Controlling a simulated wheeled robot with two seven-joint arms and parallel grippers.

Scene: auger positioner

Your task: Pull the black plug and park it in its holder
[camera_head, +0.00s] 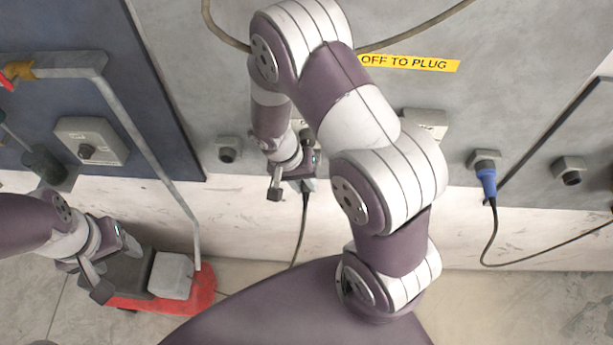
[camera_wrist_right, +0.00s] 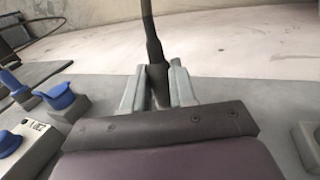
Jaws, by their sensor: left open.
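The black plug (camera_wrist_right: 157,80) stands between the two grey fingers of my right gripper (camera_wrist_right: 158,92) in the right wrist view, with its black cable running away from it. The fingers look closed against both sides of it. In the head view my right gripper (camera_head: 290,188) is at the grey wall panel, and the black cable (camera_head: 301,230) hangs down below it. The plug body and the socket behind it are mostly hidden there by the gripper and arm. My left gripper (camera_head: 116,266) is open and empty at the lower left. I cannot tell which fitting is the holder.
Empty grey sockets sit left (camera_head: 229,150) and far right (camera_head: 570,170) on the panel. A blue plug (camera_head: 487,182) sits in another socket. A red-based machine (camera_head: 203,290) with a grey pipe stands near my left gripper. A yellow label (camera_head: 410,63) is above.

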